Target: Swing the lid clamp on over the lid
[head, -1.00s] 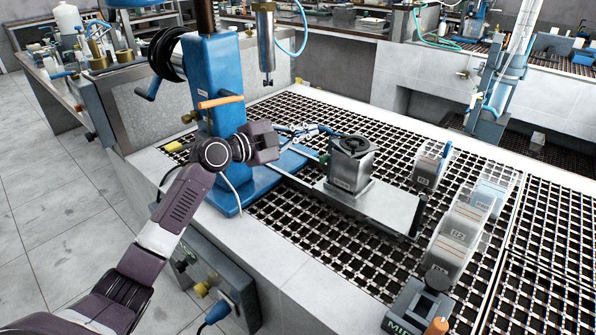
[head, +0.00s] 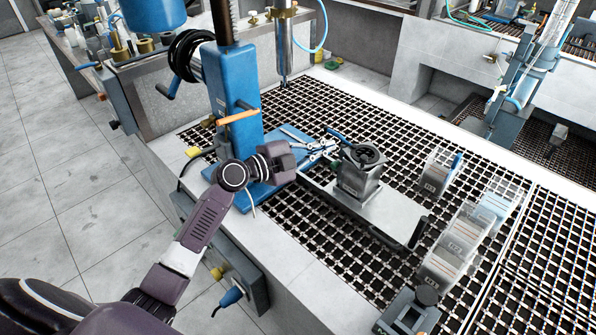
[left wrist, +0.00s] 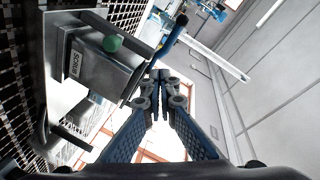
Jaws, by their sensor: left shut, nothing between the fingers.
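The metal cell (head: 358,180) stands upright on a grey plate, with a dark round lid or ring (head: 366,156) on top. A blue-handled bar (head: 338,134), apparently the lid clamp, shows at the cell's left rim. My left gripper (head: 330,148) is shut and empty, left of the cell and close to the handle. Its closed fingertips also show in the left wrist view (left wrist: 160,76). I cannot tell whether they touch the handle.
A blue stand (head: 232,100) with an orange lever (head: 238,117) rises behind my left arm. A vertical metal tube (head: 284,50) hangs behind the cell. Clear numbered containers (head: 450,245) stand at right. Open grating (head: 320,100) lies behind the cell.

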